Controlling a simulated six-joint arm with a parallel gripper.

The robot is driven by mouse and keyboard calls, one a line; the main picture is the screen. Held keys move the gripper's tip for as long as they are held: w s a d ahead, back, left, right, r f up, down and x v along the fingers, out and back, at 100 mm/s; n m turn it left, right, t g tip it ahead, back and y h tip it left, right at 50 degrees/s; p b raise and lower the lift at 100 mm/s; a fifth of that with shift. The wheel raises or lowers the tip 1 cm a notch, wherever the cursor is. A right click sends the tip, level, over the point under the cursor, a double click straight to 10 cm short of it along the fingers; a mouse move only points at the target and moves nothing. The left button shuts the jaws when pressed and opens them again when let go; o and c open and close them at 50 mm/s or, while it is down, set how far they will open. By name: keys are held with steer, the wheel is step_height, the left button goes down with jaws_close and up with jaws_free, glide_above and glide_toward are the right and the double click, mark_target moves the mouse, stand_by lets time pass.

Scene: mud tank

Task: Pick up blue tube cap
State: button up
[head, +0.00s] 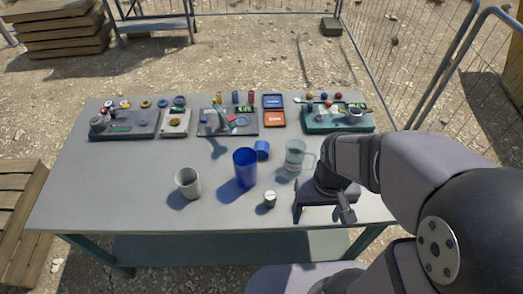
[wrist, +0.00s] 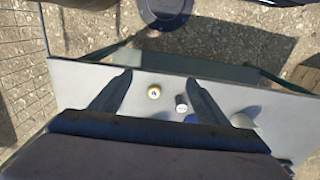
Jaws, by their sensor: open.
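I cannot tell for sure which thing is the blue tube cap. A small blue upright piece (head: 236,97) stands between a yellow and a red one at the back of the table. A short blue cylinder (head: 262,150) stands nearer, behind the tall blue cup (head: 245,168). My gripper (head: 323,213) is over the right front of the table, pointing down, open and empty. It is well apart from both small blue pieces.
A small pale-topped cylinder (head: 270,199), a white mug (head: 188,182) and a clear mug (head: 296,157) stand around the cup. Trays with small parts line the back, including a green tray (head: 337,118). The table's left front (head: 100,205) is clear. A wire fence (head: 400,60) stands beyond the table.

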steer(key=shift+r, duration=0.15)
step_height(320, 180, up, 4)
steer(key=m+t+b, duration=0.2)
steer(key=t+b, duration=0.3)
steer(key=b, duration=1.1)
glide_above(261, 148)
steer(key=s, duration=0.2)
steer(key=shift+g+h, duration=0.3)
steer(key=f, duration=1.8)
steer(key=shift+d+f+p, duration=0.25)
steer(key=shift+p, duration=0.15)
steer(key=shift+a+p+x, duration=0.2)
steer(key=shift+p+x, duration=0.7)
steer(key=shift+x, duration=0.9)
steer(key=shift+a+p+x, duration=0.2)
steer(key=shift+p+x, duration=0.65)
steer(key=shift+x, duration=0.95)
steer(key=c, duration=1.1)
